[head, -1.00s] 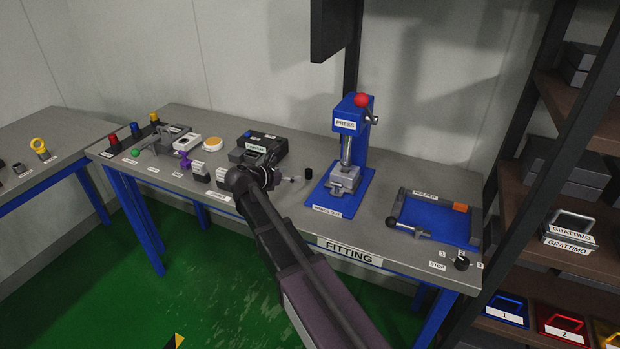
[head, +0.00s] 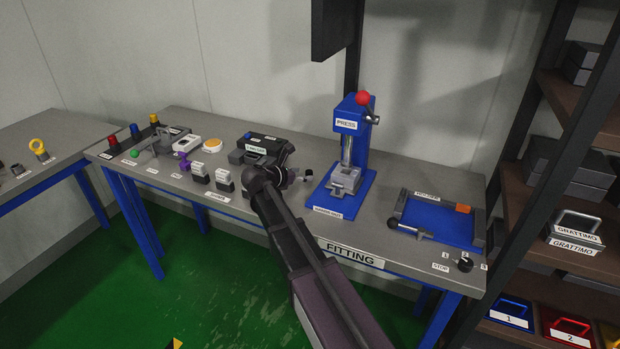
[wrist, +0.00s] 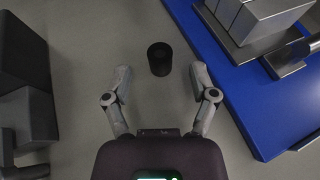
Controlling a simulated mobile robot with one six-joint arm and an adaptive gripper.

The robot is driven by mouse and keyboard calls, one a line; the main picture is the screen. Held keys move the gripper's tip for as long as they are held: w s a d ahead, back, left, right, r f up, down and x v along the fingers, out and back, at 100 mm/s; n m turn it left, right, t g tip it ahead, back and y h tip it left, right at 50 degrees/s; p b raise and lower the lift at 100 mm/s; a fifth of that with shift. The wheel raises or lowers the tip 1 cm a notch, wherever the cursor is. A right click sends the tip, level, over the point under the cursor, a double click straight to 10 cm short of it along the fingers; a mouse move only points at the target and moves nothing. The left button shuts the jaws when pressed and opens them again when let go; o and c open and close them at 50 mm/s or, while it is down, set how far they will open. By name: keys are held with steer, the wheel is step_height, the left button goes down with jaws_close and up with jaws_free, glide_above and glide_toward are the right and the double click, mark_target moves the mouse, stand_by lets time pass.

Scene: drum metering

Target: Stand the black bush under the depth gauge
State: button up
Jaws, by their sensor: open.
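The black bush (head: 308,175) stands upright on the grey bench, left of the blue press. In the wrist view the bush (wrist: 159,58) is a short dark cylinder with a hollow top. My gripper (wrist: 160,70) is open and empty, its two fingers apart on either side of the line to the bush. The bush lies just beyond the fingertips, roughly centred. In the head view my gripper (head: 297,177) is low over the bench, just left of the bush. I cannot tell which device is the depth gauge.
The press (head: 352,130) on its blue base is close on the right. A dark labelled device (head: 262,142) stands behind my wrist on the left. A blue holder tray (head: 428,222) lies at the right.

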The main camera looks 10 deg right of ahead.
steer(key=shift+b+x, duration=0.35)
steer(key=shift+x, duration=1)
jaws_close()
